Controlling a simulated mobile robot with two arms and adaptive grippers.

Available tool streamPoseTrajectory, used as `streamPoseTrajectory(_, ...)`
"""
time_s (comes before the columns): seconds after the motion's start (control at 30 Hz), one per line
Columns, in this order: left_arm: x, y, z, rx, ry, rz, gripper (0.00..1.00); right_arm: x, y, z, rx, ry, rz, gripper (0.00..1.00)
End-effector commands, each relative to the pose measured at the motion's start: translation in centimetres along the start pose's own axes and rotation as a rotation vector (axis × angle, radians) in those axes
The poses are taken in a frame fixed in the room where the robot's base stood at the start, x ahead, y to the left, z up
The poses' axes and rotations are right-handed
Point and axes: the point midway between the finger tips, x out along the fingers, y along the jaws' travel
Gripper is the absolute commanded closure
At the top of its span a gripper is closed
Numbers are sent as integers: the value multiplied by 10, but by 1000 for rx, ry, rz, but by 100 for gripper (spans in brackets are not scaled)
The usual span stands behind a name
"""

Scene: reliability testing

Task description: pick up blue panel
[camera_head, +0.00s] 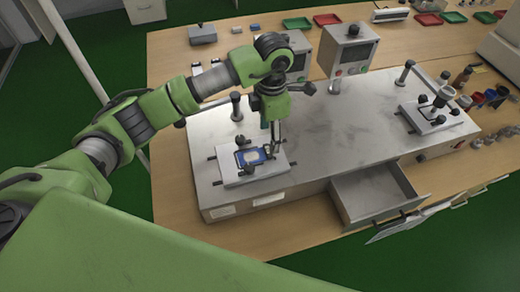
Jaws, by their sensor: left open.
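The blue panel (252,156) is a small blue rectangle with a pale centre. It lies on the left light-coloured fixture plate (236,177) of the grey metal test bench (310,150). Dark clamp knobs sit around it. My left gripper (274,147) points down just at the panel's right side, above the plate. It is open, and I cannot tell whether its fingers touch the panel. My right gripper is not in view.
An open drawer (375,196) juts from the bench front. A second fixture (432,114) stands at the right. Two control boxes (348,48) stand behind the bench. Red and green trays (297,23) lie at the back. Several small bottles and parts crowd the right side.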

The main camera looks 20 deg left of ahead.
Motion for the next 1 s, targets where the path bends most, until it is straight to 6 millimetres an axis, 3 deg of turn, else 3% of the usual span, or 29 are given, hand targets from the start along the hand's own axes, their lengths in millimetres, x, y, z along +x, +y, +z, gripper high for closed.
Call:
streamPoseTrajectory(0.2, 14, -1, -1, 2, 1, -1, 46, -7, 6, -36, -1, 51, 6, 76)
streamPoseTrajectory(0.3, 22, -1, -3, 0, 3, -3, 46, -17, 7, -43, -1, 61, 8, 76)
streamPoseTrajectory(0.6, 60, 0, -5, 1, 1, -2, 46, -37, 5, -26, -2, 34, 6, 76)
streamPoseTrajectory(0.87, 65, 1, -5, 2, -1, 1, 46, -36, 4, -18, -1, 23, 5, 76)
streamPoseTrajectory(1.0, 65, 1, -5, 2, -1, 1, 77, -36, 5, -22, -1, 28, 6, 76)
